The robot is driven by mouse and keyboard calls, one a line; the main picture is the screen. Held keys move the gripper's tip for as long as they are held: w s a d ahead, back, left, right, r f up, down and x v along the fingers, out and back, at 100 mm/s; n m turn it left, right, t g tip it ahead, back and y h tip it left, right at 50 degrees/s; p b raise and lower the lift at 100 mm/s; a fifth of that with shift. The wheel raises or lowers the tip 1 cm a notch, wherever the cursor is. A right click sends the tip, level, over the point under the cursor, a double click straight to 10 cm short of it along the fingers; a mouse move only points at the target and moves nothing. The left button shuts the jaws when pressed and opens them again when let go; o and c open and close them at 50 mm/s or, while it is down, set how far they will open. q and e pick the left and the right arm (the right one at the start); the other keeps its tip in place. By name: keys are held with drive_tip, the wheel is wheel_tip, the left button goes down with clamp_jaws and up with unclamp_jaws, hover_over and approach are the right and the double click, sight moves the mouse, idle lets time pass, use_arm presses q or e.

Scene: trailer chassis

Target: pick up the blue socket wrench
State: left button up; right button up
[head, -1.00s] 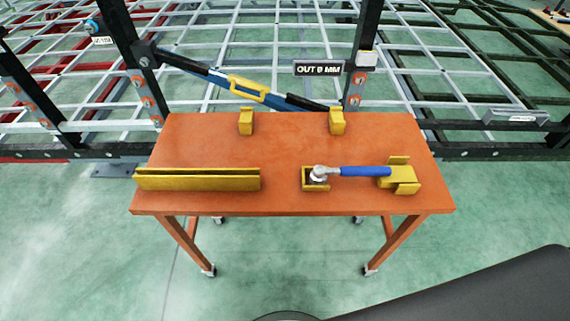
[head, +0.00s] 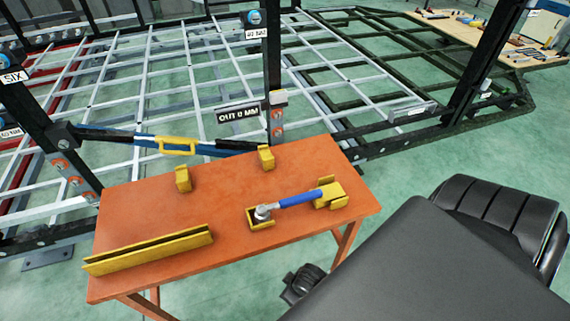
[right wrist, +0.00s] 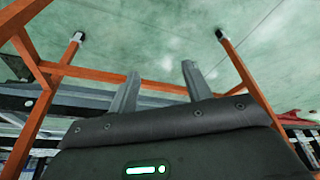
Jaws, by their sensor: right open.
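The blue socket wrench (head: 298,198) has a blue handle and a silver head. It lies on the orange table (head: 150,215), its head in a small yellow open box holder (head: 262,225) and its handle end at a yellow bracket (head: 331,194). My right arm fills the lower right of the head view, apart from the wrench. In the right wrist view my right gripper (right wrist: 160,88) has two grey fingers spread apart with nothing between them. It faces orange table legs and the green floor; the wrench is not in that view. My left gripper is in neither view.
A long yellow holder (head: 150,250) lies at the table's front left. Two small yellow blocks, one on the left (head: 183,179) and one on the right (head: 265,157), stand at its back edge. Behind it is the trailer chassis with dark posts and a sign (head: 238,112). The table's middle is clear.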

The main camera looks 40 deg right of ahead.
drive_tip(key=w+a+r+n+t+p, duration=0.1)
drive_tip(key=w+r+p, duration=0.1)
drive_tip(key=r, duration=0.8)
drive_tip(key=w+a+r+t+p, duration=0.1)
drive_tip(key=w+a+r, duration=0.15)
drive_tip(key=r, duration=0.75)
drive_tip(key=w+a+r+n+t+y+p, duration=0.1)
drive_tip(key=w+a+r+n+y, duration=0.5)
drive_tip(key=w+a+r+n, duration=0.4)
drive_tip(key=g+h+p, duration=0.1)
drive_tip(key=g+h, duration=0.6)
approach(292, 199)
drive_tip(key=shift+d, duration=0.15)
wheel_tip(292, 199, down, 6)
drive_tip(key=shift+r, duration=0.15)
drive_tip(key=shift+f, duration=0.4)
wheel_tip(292, 199, down, 4)
drive_tip(key=shift+s+f+p, duration=0.1)
drive_tip(key=shift+f+p, duration=0.1)
drive_tip(key=shift+p, duration=0.25)
